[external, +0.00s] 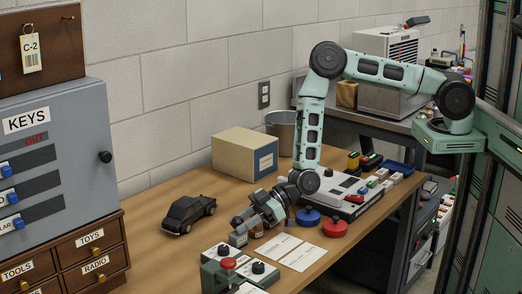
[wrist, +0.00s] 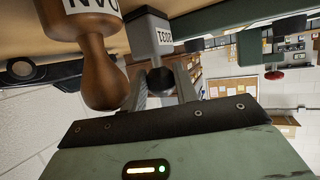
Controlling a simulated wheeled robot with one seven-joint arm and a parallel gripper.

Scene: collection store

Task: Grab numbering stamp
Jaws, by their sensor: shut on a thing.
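A grey stamp (wrist: 150,36) with a black knob and a partly readable white label is at my fingertips in the wrist view. My gripper (wrist: 162,88) is shut on its black knob, with one finger on each side. In the external view my gripper (external: 243,222) is low over the wooden desk, and a small grey block (external: 238,239) below it appears to be the same stamp. I cannot tell if it touches the desk. A brown wooden-handled stamp (wrist: 100,65) stands right beside the grey one, its label cut off.
A black toy car (external: 188,213) is left of my gripper. Papers (external: 276,247), a blue pad (external: 308,216) and a red pad (external: 335,228) lie to the right. A red-knobbed green device (external: 218,274) is in front. A cardboard box (external: 240,155) stands behind.

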